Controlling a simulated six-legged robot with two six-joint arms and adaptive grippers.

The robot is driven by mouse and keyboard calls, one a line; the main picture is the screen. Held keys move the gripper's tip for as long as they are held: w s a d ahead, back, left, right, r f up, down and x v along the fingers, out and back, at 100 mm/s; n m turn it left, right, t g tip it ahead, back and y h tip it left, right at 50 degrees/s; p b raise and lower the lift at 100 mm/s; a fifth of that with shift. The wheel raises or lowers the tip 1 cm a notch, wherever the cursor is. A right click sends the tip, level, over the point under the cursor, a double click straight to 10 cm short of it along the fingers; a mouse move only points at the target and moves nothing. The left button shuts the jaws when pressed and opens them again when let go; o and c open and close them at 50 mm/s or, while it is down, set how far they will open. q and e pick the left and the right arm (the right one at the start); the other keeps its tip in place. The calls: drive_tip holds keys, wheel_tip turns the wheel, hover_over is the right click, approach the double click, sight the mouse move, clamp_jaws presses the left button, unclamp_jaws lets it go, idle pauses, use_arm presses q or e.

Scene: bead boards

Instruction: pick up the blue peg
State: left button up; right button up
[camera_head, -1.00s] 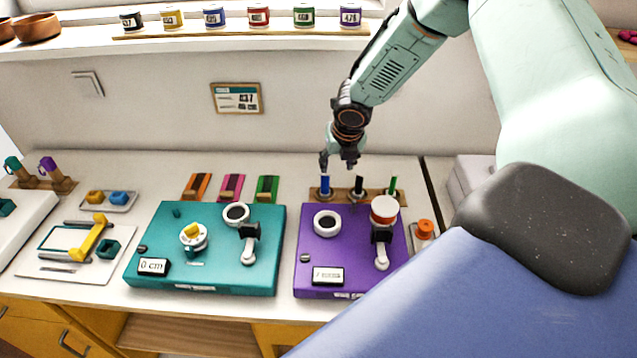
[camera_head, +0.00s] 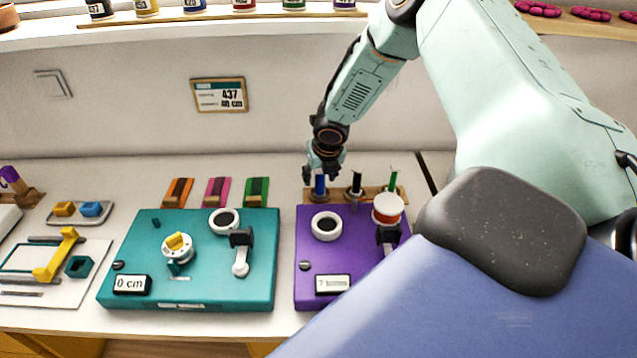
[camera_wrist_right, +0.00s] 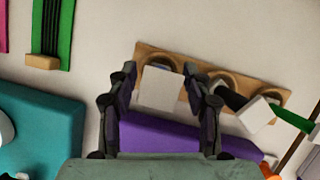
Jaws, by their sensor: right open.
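The blue peg (camera_head: 320,186) stands upright at the left end of a wooden rack (camera_head: 375,192) behind the purple board (camera_head: 345,255). A black peg (camera_head: 356,184) and a green peg (camera_head: 393,181) stand to its right. My right gripper (camera_head: 321,174) points down at the blue peg's top, with its fingers open. In the right wrist view, the open fingers (camera_wrist_right: 160,88) have a pale block (camera_wrist_right: 160,89) between them at the rack's first socket. My left gripper is out of view.
The teal board (camera_head: 205,285) lies left of the purple board. Orange, pink and green strips (camera_head: 257,190) lie behind it, left of the rack. The wall rises behind the rack. A white and orange spool (camera_head: 387,209) stands on the purple board.

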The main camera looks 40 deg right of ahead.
sight(319, 180)
drive_tip(key=shift+w+d+f, duration=0.15)
drive_tip(key=shift+d+f, duration=0.15)
drive_tip(key=shift+f, duration=0.35)
drive_tip(key=shift+w+f+b, duration=0.15)
drive_tip(key=shift+f+b, duration=0.2)
drive_tip(key=shift+w+f, duration=0.5)
drive_tip(key=shift+w, duration=0.1)
drive_tip(key=shift+s+d, duration=0.1)
drive_tip(key=shift+s, duration=0.15)
drive_tip(key=shift+s+r, duration=0.1)
drive_tip(key=shift+r, duration=0.05)
drive_tip(key=shift+c, duration=0.8)
drive_tip(key=c, duration=0.3)
drive_tip(key=shift+w, duration=0.3)
drive_tip(key=c, duration=0.3)
drive_tip(key=shift+s, duration=0.15)
clamp_jaws()
drive_tip(key=shift+s, duration=0.1)
